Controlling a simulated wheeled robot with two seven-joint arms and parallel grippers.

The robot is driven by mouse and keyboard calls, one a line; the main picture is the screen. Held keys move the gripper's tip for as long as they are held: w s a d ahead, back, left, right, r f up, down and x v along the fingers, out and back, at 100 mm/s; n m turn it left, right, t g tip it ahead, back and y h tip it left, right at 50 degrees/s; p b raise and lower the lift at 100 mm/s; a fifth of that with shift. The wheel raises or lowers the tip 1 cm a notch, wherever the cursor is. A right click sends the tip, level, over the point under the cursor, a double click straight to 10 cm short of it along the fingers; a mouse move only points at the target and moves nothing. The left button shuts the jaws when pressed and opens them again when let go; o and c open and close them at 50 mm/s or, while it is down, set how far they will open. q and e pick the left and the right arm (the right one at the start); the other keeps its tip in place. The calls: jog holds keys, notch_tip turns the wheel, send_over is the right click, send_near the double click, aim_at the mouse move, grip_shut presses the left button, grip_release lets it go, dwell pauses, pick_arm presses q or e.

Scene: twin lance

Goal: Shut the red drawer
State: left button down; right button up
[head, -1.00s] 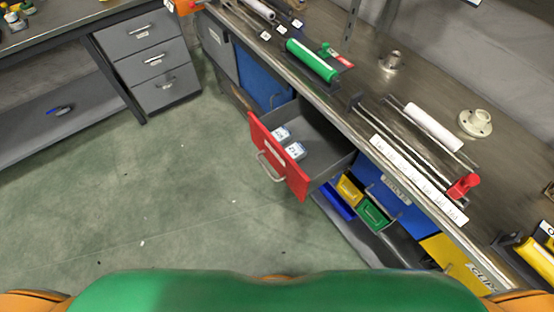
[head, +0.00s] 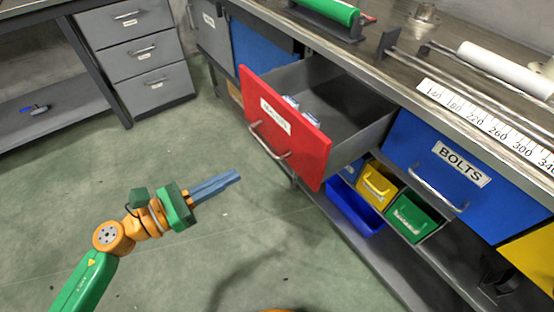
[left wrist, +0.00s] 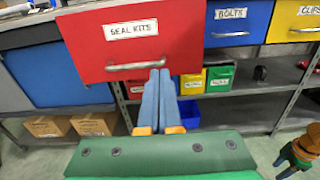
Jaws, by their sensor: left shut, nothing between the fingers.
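The red drawer (head: 290,130) stands pulled out from under the workbench, with two small white-and-blue packs partly visible inside. Its front has a metal bar handle (head: 266,142) and, in the left wrist view, a label reading SEAL KITS (left wrist: 131,29). My left gripper (head: 238,175) is shut and empty, in front of and below the drawer front, apart from it in the head view. In the left wrist view its blue fingers (left wrist: 159,76) point at the red front, their tips overlapping the handle's right end; I cannot tell contact there.
A blue BOLTS drawer (head: 450,175) is closed to the right. Blue, yellow and green bins (head: 413,218) sit on the shelf below. A grey cabinet (head: 140,55) stands at the back left. Green floor before the drawer is clear.

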aim_at(289, 144)
pick_arm(q)
jog(key=p+x, duration=0.2)
jog(key=x, duration=1)
jog(key=shift+w+d+p, duration=0.15)
jog(key=shift+w+p, duration=0.1)
jog(key=shift+p, duration=0.05)
pick_arm(e)
notch_tip(289, 144, up, 3)
jog(key=shift+r, duration=0.1)
pick_arm(q)
jog(key=shift+d, duration=0.1)
pick_arm(e)
jog(key=shift+d, duration=0.1)
